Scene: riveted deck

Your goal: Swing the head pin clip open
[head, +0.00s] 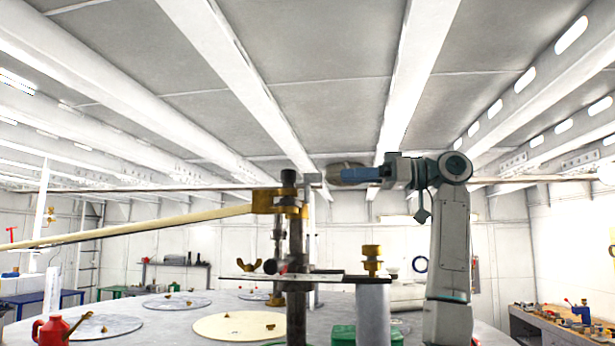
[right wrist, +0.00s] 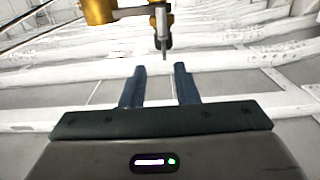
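A dark upright post (head: 295,240) stands in the middle of the head view, with a brass fitting (head: 278,201) and a dark knob (head: 289,178) at its top. The right wrist view shows brass parts (right wrist: 100,10) and a thin grey pin (right wrist: 163,30) at the top. I cannot tell which part is the head pin clip. My right gripper (head: 350,173) points left toward the post head. In the right wrist view its blue fingers (right wrist: 156,88) are apart with nothing between them, and the pin tip lies beyond the gap. My left gripper is not in view.
A cream boom (head: 140,228) runs left from the brass fitting. A thin plate (head: 280,277) and a brass knob (head: 372,262) sit lower by the post. A round table (head: 225,305) holds discs; a red can (head: 50,332) stands left. A workbench (head: 560,335) is at right.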

